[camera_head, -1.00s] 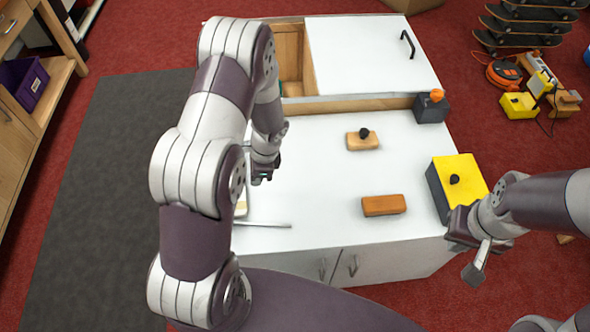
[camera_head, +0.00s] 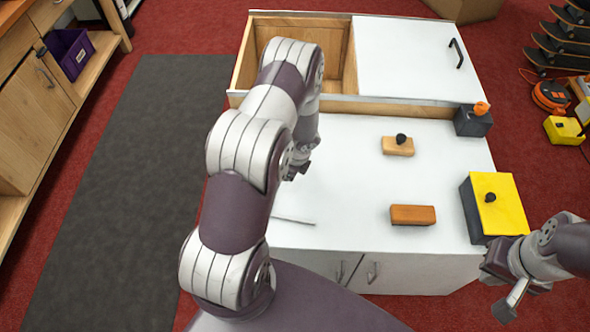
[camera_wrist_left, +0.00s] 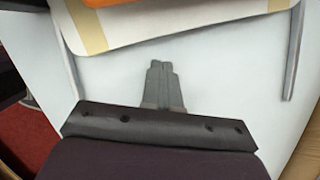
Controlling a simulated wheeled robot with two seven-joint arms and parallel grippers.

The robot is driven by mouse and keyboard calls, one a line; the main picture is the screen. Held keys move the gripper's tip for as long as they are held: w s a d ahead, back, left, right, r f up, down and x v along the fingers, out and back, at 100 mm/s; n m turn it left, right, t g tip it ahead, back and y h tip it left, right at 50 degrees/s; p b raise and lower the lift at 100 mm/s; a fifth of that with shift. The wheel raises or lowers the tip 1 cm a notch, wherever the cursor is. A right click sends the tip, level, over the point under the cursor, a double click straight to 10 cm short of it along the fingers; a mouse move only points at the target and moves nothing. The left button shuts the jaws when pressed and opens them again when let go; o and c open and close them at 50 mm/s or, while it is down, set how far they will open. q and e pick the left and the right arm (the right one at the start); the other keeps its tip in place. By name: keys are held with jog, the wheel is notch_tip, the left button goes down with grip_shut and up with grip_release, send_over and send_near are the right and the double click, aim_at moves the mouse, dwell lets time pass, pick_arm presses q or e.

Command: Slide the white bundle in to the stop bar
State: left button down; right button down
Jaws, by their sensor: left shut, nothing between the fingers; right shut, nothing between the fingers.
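In the left wrist view the white bundle (camera_wrist_left: 148,30) lies flat on the white bench top, with tan bands and an orange piece at the upper edge. The tips of my left gripper (camera_wrist_left: 160,66) are shut and empty, and appear just short of the bundle's near edge; I cannot tell if they touch. In the head view my left gripper (camera_head: 298,170) is low over the bench, and my arm hides the bundle. My right gripper (camera_head: 505,288) is shut and empty beside the bench's near right corner. I cannot pick out the stop bar.
Grey rails flank the bundle on the left (camera_wrist_left: 68,35) and right (camera_wrist_left: 293,55). A wooden block with a black knob (camera_head: 398,147), an orange-brown block (camera_head: 412,215), a yellow-topped box (camera_head: 497,208) and a dark box (camera_head: 473,122) stand on the bench's right half.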

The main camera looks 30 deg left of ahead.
pick_arm(q)
jog(key=shift+s+a, duration=0.25)
jog(key=shift+a, duration=0.9)
pick_arm(e)
jog(key=shift+r, duration=0.2)
pick_arm(q)
jog(key=shift+r, duration=0.1)
jog(key=shift+s+a, duration=0.15)
jog(key=shift+a, duration=0.6)
pick_arm(e)
jog(key=shift+r, duration=0.15)
